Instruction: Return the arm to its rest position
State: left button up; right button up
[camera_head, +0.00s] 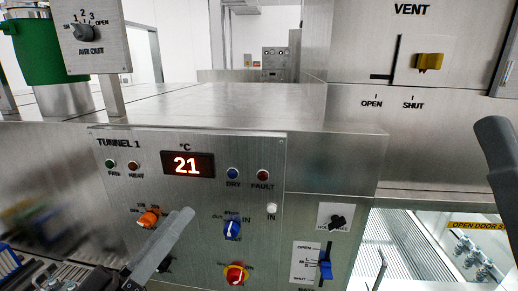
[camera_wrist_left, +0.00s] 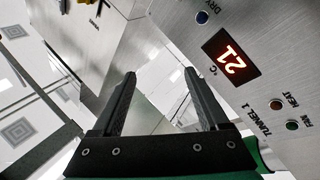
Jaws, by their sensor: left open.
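My left gripper (camera_wrist_left: 160,76) is open in the left wrist view, its two dark fingers apart with nothing between them. The fingers point towards the steel machine and its control panel (camera_wrist_left: 265,65). In the head view a grey bar (camera_head: 163,248), which looks like part of my left gripper, crosses the lower left of the Tunnel 1 panel (camera_head: 130,185). It partly covers the area by the orange knob (camera_head: 149,218). I cannot tell whether it touches the panel. A dark grey rounded piece (camera_head: 498,155) stands at the right edge; I cannot tell what it belongs to.
The panel has a display (camera_head: 187,164) reading 21, a blue knob (camera_head: 232,228), a red-yellow knob (camera_head: 236,274) and a blue lever (camera_head: 326,268). A yellow vent handle (camera_head: 429,62) is at upper right. A green cylinder (camera_head: 45,50) stands at upper left. The steel top (camera_head: 215,103) is clear.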

pick_arm(q)
jog(key=s+d+r+m+t, duration=0.1)
jog(key=s+r+m+t, duration=0.4)
jog(key=r, duration=0.7)
jog(key=s+a+r+n+t+y, duration=0.3)
jog(key=s+a+r+y, duration=0.25)
jog(key=y, duration=0.35)
notch_tip(320, 180, up, 23)
jog(key=m+p, duration=0.1)
jog(key=p, duration=2.3)
jog(key=shift+a, duration=0.25)
jog(key=shift+s, duration=0.1)
